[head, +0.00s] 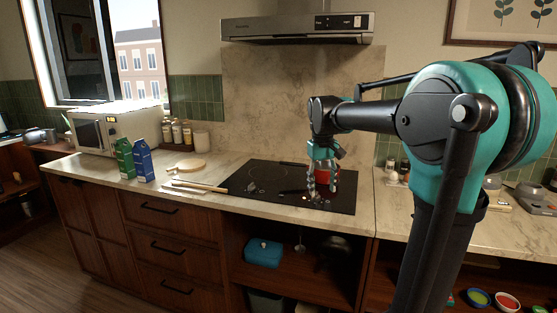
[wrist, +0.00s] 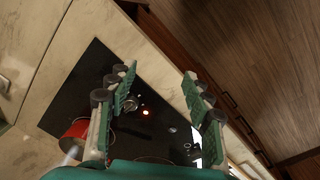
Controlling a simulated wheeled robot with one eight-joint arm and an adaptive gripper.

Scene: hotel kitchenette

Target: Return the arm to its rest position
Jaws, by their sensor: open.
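My gripper (head: 322,172) hangs from my arm above the black cooktop (head: 262,183), pointing down. In the wrist view my gripper (wrist: 165,95) has its two green fingers spread wide apart with nothing between them. Below them show the dark cooktop surface (wrist: 75,95) and the counter's front edge. A red pot (head: 322,178) stands on the cooktop behind the fingers in the head view, partly hidden by them. The red pot (wrist: 75,132) also shows at the lower left of the wrist view, beside the left finger.
A microwave (head: 90,130) is farther left. The range hood (head: 297,27) hangs above. Bowls (head: 478,297) sit at lower right.

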